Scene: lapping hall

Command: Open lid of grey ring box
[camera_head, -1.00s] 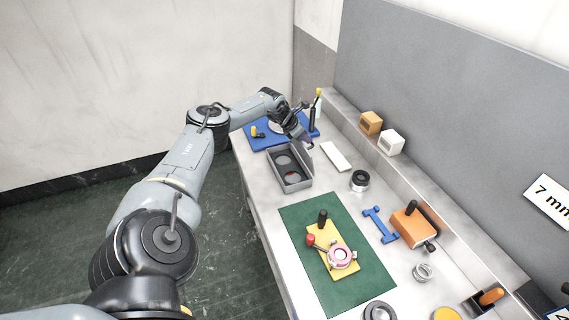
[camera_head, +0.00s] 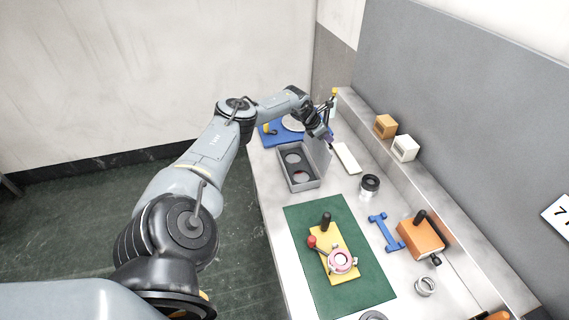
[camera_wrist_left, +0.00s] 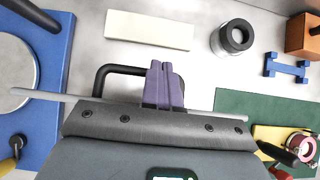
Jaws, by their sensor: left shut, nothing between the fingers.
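The grey ring box (camera_head: 317,185) stands open at the far part of the bench, with dark round recesses and a small red spot inside. Its lid (camera_head: 318,153) stands up along the box's right side. My left gripper (camera_head: 329,143) is at the lid's outer right side, near its upper edge. In the left wrist view the purple fingertips (camera_wrist_left: 163,82) are together and empty. A thin grey edge, seemingly the lid's (camera_wrist_left: 228,109), runs across behind them. A black loop handle (camera_wrist_left: 112,69) shows beside the fingertips; I cannot tell whether they touch it. My right gripper is out of view.
A green mat (camera_head: 313,220) with a yellow fixture (camera_head: 324,270) is in front. A raised ledge with two small blocks runs along the right.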

